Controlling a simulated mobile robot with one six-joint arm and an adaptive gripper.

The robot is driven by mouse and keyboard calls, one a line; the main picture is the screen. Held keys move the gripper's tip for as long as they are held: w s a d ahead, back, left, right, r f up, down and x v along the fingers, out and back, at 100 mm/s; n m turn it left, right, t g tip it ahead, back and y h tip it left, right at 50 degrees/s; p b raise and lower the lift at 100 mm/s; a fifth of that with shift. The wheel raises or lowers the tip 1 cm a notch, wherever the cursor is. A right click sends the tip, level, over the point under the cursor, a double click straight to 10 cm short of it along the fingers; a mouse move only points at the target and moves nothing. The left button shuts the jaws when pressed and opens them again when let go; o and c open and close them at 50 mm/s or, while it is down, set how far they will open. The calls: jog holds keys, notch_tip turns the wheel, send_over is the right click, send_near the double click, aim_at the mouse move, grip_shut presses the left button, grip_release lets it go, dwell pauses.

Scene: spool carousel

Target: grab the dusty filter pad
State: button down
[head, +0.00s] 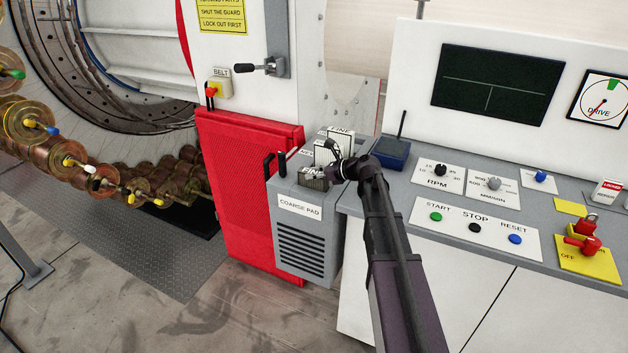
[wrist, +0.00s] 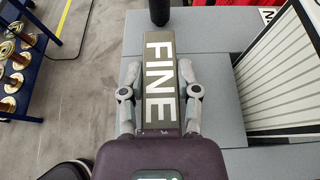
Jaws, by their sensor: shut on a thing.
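The dusty filter pad (wrist: 160,108) is a grey-brown block with FINE in white letters on its top. In the wrist view my gripper (wrist: 160,75) has one finger on each long side of it, shut on it. In the head view the pad (head: 313,179) shows at the front of the grey filter box (head: 303,250), with my gripper (head: 338,171) at its right. I cannot tell whether its lower part sits in the box. A clean white pad (head: 340,133), also marked FINE, stands just behind.
A white pleated pad (wrist: 285,80) stands close on the right in the wrist view. A black handle (head: 268,163) rises at the box's left. The red guard (head: 235,190) is left of the box, and the control console (head: 440,195) is right of it.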

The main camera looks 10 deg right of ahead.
jog(key=shift+r, duration=0.1)
notch_tip(320, 180, up, 18)
jog(key=p, duration=1.8)
